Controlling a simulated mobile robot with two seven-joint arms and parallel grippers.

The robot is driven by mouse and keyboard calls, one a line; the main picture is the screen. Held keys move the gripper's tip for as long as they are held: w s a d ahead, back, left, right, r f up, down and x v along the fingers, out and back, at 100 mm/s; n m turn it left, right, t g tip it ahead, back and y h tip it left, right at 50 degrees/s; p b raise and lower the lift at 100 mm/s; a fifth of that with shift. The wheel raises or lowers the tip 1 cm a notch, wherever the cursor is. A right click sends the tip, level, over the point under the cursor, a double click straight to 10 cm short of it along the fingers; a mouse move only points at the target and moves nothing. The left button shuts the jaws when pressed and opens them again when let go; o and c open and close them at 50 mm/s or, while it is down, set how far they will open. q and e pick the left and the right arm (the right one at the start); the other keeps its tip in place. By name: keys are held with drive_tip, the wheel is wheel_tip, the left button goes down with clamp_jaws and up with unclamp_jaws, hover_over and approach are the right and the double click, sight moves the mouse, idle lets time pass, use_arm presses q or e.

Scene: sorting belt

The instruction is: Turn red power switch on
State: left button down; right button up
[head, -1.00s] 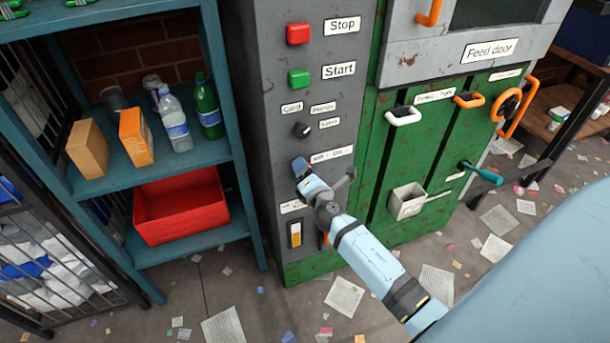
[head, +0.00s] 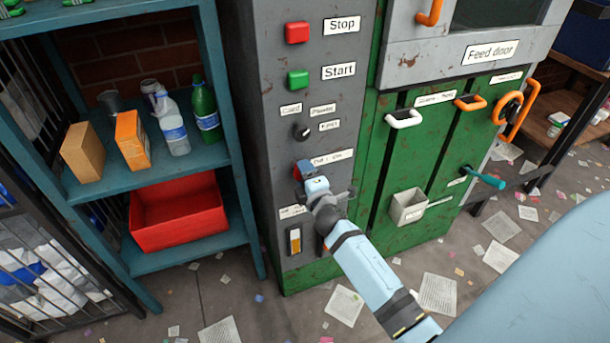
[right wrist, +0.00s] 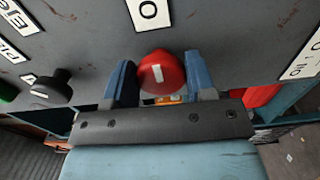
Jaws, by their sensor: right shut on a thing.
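The red power switch (right wrist: 161,73) is a round red knob with a white mark on the grey panel. In the right wrist view it sits between the two blue fingers of my right gripper (right wrist: 160,84), which is shut on it. In the head view my right gripper (head: 307,176) is at the panel just below the Off/On label (head: 333,157). Only a small red part of the switch (head: 302,165) shows there; the gripper hides the rest. My left gripper is in neither view.
A black knob (head: 301,131), a green Start button (head: 298,79) and a red Stop button (head: 297,32) are above on the same panel. Green doors with handles are to the right. A teal shelf (head: 215,155) with bottles and a red bin (head: 180,237) stands left.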

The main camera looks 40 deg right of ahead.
idle(0.4)
drive_tip(key=o, duration=0.9)
